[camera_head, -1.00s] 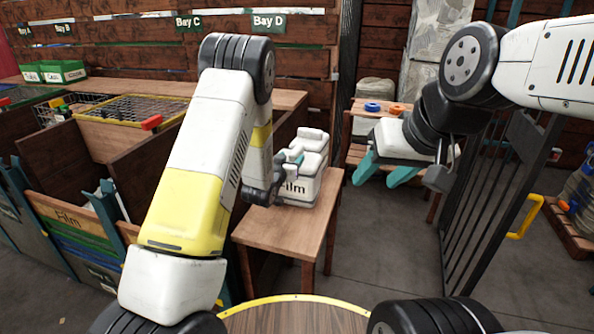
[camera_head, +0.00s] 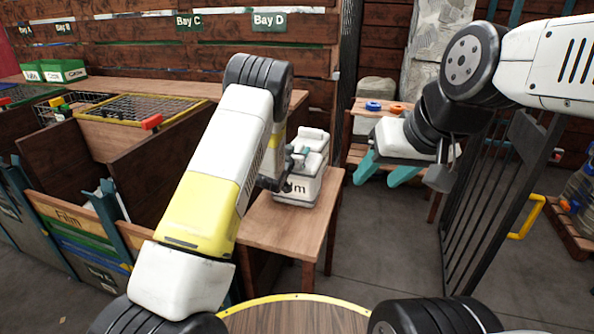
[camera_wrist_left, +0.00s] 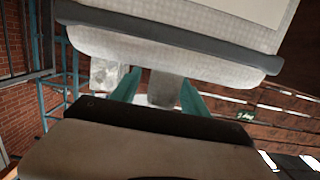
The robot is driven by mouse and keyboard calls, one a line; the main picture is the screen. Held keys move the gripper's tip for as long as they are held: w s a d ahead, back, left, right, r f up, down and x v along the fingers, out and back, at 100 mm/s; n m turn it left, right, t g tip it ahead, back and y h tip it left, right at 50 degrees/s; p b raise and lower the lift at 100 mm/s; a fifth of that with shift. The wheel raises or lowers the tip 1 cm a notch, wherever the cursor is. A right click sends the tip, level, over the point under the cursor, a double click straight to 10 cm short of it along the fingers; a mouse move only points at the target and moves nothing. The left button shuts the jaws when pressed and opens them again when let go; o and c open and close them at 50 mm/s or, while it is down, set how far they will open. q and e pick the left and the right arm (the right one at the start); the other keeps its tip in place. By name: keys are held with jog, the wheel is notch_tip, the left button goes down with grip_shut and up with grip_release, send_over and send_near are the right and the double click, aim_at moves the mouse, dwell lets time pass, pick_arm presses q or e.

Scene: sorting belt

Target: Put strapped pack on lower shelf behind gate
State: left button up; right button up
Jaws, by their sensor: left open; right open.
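The strapped pack (camera_head: 297,190), a white block with dark bands and a partly hidden label, stands upright on a small wooden table (camera_head: 277,236). My left gripper (camera_head: 300,156) is open at the upper near side of the pack. In the left wrist view the pack (camera_wrist_left: 170,45) fills the top, and a grey part of it hangs between the parted teal fingers (camera_wrist_left: 160,90); contact cannot be told. My right gripper (camera_head: 384,178) is open and empty, left of the black barred gate (camera_head: 480,200). A wooden shelf unit (camera_head: 358,122) stands behind; its lower level is mostly hidden.
A blue ring (camera_head: 373,106) and an orange ring (camera_head: 397,108) lie on the shelf unit's top. The gate has a yellow handle (camera_head: 527,217). Grey floor is clear between table and gate.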

pick_arm(q)
grip_shut()
dwell(1.2)
jog(key=shift+r, duration=0.1)
